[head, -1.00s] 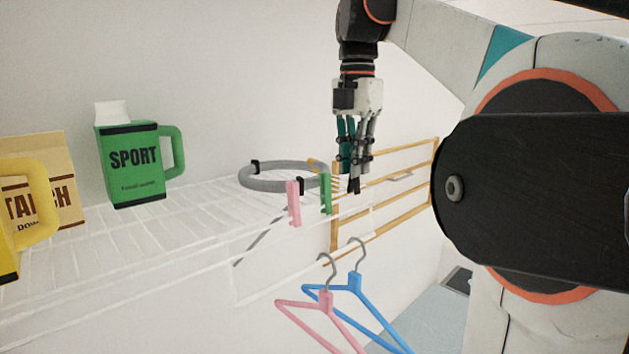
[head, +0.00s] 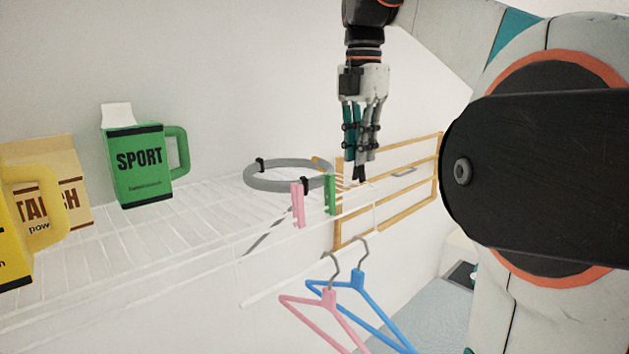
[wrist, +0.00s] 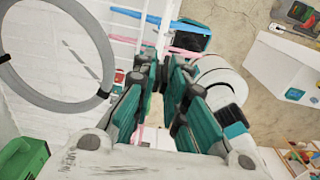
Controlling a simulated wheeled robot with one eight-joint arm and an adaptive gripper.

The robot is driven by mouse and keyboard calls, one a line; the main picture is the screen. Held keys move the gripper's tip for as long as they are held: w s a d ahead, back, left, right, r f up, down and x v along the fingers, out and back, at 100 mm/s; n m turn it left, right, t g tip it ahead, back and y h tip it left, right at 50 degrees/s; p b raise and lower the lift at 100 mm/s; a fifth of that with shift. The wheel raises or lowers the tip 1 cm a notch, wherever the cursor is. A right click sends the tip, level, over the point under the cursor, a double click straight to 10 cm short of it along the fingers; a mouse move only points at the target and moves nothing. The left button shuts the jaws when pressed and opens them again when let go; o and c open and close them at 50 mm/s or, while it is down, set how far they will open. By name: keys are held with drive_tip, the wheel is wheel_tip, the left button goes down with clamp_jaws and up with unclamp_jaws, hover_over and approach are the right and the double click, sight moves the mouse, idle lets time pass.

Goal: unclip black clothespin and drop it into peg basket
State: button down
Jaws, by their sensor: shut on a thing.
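My gripper (head: 360,165) points down near the far end of the wire shelf, shut on a small black clothespin (head: 358,174) whose end shows below the fingertips. The clothespin hangs clear in the air, beside a wooden rack. In the wrist view my gripper's fingers (wrist: 165,75) are close together, and the pin cannot be made out between them. A grey ring (head: 262,185) with black clips lies at the shelf, left of my gripper. It also shows at the left of the wrist view (wrist: 108,60). I cannot tell whether it is the peg basket's rim.
A pink clothespin (head: 298,205) and a green one (head: 330,195) are at the shelf's front edge. Pink (head: 325,312) and blue (head: 358,290) hangers hang below. A green SPORT jug (head: 138,165) and yellow jug (head: 12,240) stand left. A wooden rack (head: 390,205) is behind.

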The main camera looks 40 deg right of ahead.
wheel_tip(320, 180, up, 5)
drive_tip(key=p, duration=0.3)
drive_tip(key=shift+f, duration=0.15)
